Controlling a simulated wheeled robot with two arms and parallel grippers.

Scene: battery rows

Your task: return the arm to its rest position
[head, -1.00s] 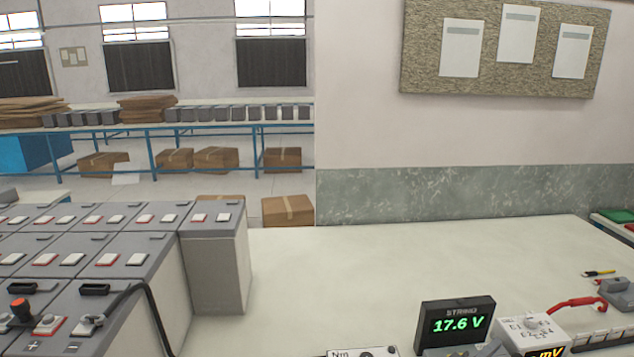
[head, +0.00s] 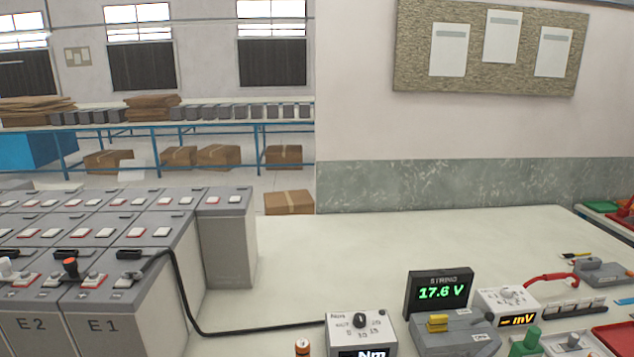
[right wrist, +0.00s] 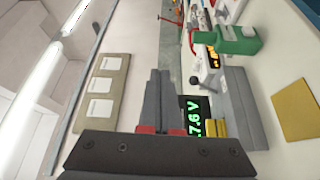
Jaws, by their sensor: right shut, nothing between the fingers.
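My right gripper (right wrist: 158,78) shows in the right wrist view with its two dark fingers together and nothing between them. The fingers overlap part of the string display, which reads 17.6 V, and appear apart from it, though the depth is hard to judge. No gripper or arm shows clearly in the head view. My left gripper is out of view.
Rows of grey batteries (head: 228,240) fill the left. A black cable (head: 260,329) runs to the Nm meter (head: 360,326). The string display (head: 440,291) and mV meter (head: 505,305) stand at the right. The pale table (head: 330,250) between is clear.

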